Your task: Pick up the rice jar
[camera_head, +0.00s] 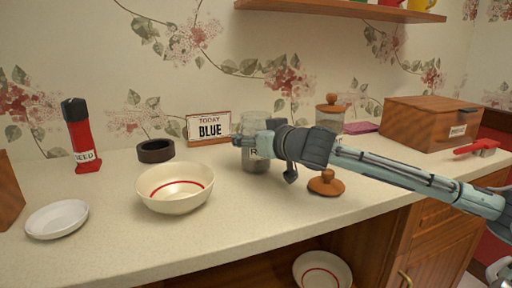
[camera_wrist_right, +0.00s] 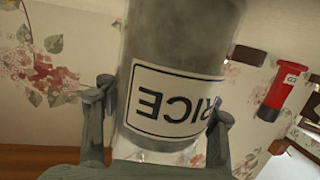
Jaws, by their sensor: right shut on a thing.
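The rice jar (camera_head: 256,165) is a clear glass jar with grey contents, upright near the back of the counter. My right gripper (camera_head: 246,143) comes in from the right and covers its middle, leaving only an "R" of its label visible. In the right wrist view the jar (camera_wrist_right: 178,55) fills the middle, its white RICE label upside down. The right gripper's fingers (camera_wrist_right: 162,110) are on both sides of the glass, shut on it. The jar's base seems at counter level; I cannot tell whether it touches. My left gripper is not in view.
A wooden lid (camera_head: 326,184) lies right of the jar. A lidded jar (camera_head: 331,108) and wooden box (camera_head: 428,122) stand behind my right arm.

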